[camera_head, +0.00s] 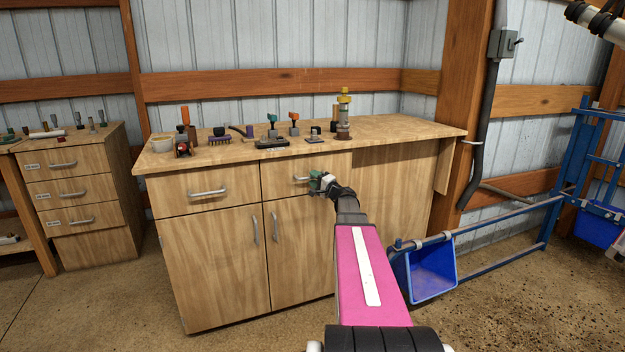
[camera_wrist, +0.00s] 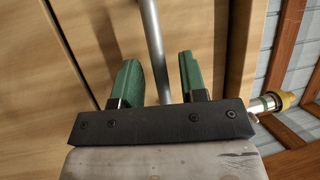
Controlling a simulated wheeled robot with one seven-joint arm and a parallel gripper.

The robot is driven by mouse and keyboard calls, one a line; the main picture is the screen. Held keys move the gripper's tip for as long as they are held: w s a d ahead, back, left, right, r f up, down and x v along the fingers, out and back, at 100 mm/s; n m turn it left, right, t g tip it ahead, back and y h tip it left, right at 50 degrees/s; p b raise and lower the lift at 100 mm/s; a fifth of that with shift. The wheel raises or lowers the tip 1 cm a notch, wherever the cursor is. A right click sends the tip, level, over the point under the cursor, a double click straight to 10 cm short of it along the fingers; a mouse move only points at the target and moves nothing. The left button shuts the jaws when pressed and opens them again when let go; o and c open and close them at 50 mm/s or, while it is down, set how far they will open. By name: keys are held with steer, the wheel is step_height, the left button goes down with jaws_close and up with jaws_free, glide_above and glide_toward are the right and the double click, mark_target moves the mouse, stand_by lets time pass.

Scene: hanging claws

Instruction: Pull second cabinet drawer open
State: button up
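The wooden cabinet (camera_head: 222,265) has two drawers side by side above two doors. The second drawer (camera_head: 328,164) is the right one, and it looks closed. Its metal handle (camera_head: 301,179) is partly covered by my gripper (camera_head: 316,182) in the head view. In the wrist view, the handle (camera_wrist: 151,40) is a grey bar passing between the green fingers of my gripper (camera_wrist: 158,80). The fingers are apart, with a visible gap on each side of the bar. The far end of the handle is out of the wrist view.
Small tools and a yellow-topped fitting (camera_head: 344,112) stand on the countertop (camera_head: 400,128). The left drawer has its own handle (camera_head: 207,191). A blue bin (camera_head: 432,275) on a blue rack is to the right of my arm. The floor before the cabinet is clear at left.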

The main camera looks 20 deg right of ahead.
steer(key=shift+w+a+r, duration=0.1)
steer(key=shift+w+a, duration=0.15)
steer(key=shift+w, duration=0.25)
jaws_close()
steer(key=shift+s, duration=0.15)
